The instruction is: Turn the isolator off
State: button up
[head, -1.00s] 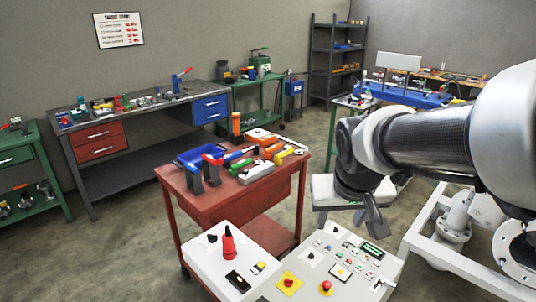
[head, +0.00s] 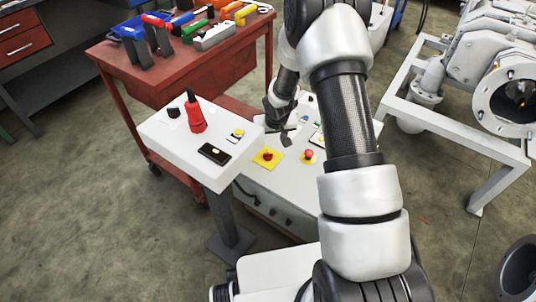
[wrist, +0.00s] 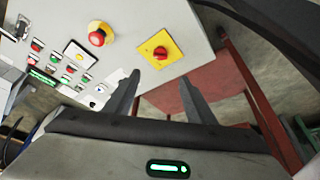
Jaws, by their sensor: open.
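The likely isolator is a red knob on a yellow square plate (head: 267,158) on the sloped control panel (head: 268,190). The same yellow plate shows near the top middle in the wrist view (wrist: 148,50). I cannot read the knob's set position. My gripper (wrist: 160,92) is open, with empty space between its two dark fingers. The plate lies beyond the fingertips, apart from them. In the head view my gripper (head: 280,132) hangs over the panel, just behind the plate. A red mushroom button (head: 308,155) sits right of it.
A red cart (head: 190,70) with tools is behind. Rows of small buttons (wrist: 62,62) fill the panel's other side. A white pipe frame (head: 430,125) stands right.

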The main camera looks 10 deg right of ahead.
aim_at(268, 153)
jog(key=b+x, duration=0.4)
jog(key=x, duration=1.3)
jog(key=shift+s, duration=0.1)
jog(key=c, duration=1)
jog(key=shift+c, duration=0.2)
